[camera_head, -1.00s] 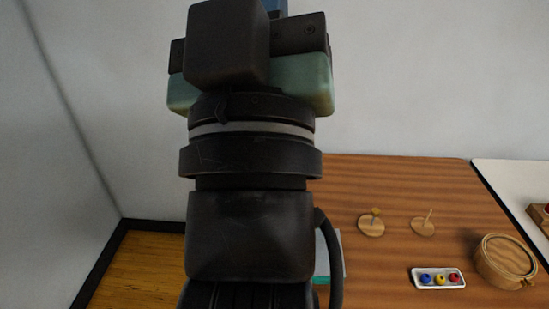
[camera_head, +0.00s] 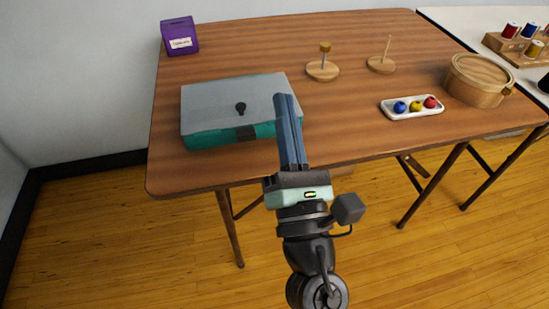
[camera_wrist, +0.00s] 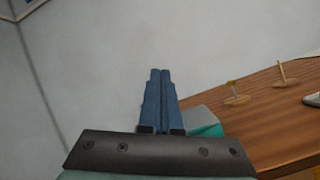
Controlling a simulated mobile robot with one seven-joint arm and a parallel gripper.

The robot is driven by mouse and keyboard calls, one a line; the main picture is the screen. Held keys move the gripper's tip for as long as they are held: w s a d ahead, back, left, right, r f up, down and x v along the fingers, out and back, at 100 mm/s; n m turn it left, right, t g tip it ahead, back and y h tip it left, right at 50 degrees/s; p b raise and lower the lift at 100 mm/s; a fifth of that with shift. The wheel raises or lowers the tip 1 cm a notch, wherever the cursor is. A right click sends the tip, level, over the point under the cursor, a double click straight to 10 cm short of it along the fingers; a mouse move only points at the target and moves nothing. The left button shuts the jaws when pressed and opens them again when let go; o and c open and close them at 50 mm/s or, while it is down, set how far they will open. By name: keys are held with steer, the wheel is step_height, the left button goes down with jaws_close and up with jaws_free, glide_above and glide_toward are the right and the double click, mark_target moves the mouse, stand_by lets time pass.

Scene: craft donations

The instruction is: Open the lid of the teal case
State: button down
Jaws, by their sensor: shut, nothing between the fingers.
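The teal case (camera_head: 205,139) lies on the wooden table with its grey lid (camera_head: 205,100) closed. A small black knob (camera_head: 240,107) stands on the lid, and a dark latch (camera_head: 246,133) sits at the middle of its front side. My gripper (camera_head: 286,98) is shut and empty, with its long blue fingers pointing up in the picture across the right end of the case. I cannot tell if they touch it. In the wrist view the shut fingers (camera_wrist: 160,75) point toward the wall, and a corner of the teal case (camera_wrist: 208,128) shows behind them at right.
The wooden table (camera_head: 350,130) also bears a purple box (camera_head: 179,37) at back left, two wooden peg stands (camera_head: 322,71) (camera_head: 381,65), a white tray (camera_head: 392,116) with coloured beads and a round wooden box (camera_head: 476,82). A white table (camera_head: 455,17) with thread spools stands at right.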

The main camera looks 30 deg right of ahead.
mark_target(272, 125)
step_height(272, 125, down, 17)
steer(key=s+n+g+y+b, duration=0.1)
steer(key=n+g+y+b, duration=0.1)
steer(key=n+b, duration=0.4)
steer(key=shift+n, duration=0.3)
steer(key=p+x, duration=0.3)
steer(key=x, duration=0.6)
steer(key=shift+w+d+r+p, duration=0.15)
steer(key=shift+w+r+p, duration=0.15)
steer(key=shift+w+p, duration=0.05)
steer(key=shift+r, duration=0.1)
steer(key=r+p, duration=0.1)
steer(key=p, duration=0.2)
steer(key=shift+s+g+p, duration=0.1)
steer(key=shift+g+p, duration=0.2)
steer(key=shift+r+p, duration=0.2)
steer(key=shift+p, duration=0.5)
